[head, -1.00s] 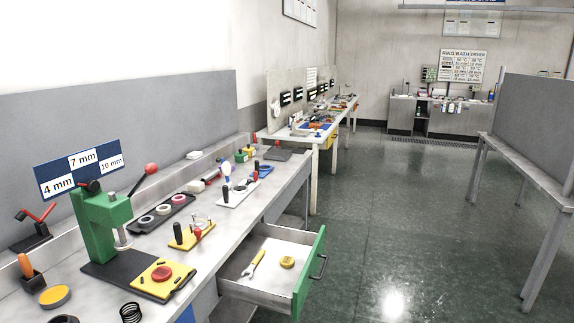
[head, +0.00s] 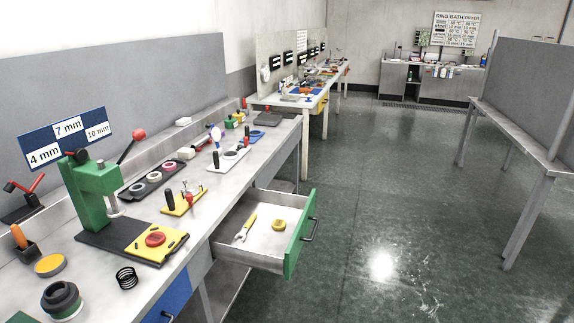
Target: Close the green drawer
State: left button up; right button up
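The green drawer (head: 293,252) stands pulled out from under the front edge of the workbench, in the middle of the head view. It has a green front with a dark bar handle (head: 311,230) on its outer face. Inside the drawer lie a yellow-handled wrench (head: 246,228) and a yellow ring-shaped piece (head: 278,225). Neither of my grippers shows in the head view.
The workbench (head: 180,235) on the left carries a green press (head: 92,195), a yellow plate (head: 157,243) and several small tools. A blue drawer (head: 172,300) sits below its front edge. Open floor (head: 390,200) lies right of the drawer. Another table (head: 520,150) stands at the right.

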aim_at(264, 248)
jog(key=i+l+u, duration=0.25)
jog(key=i+l, duration=0.6)
jog(key=l, duration=0.15)
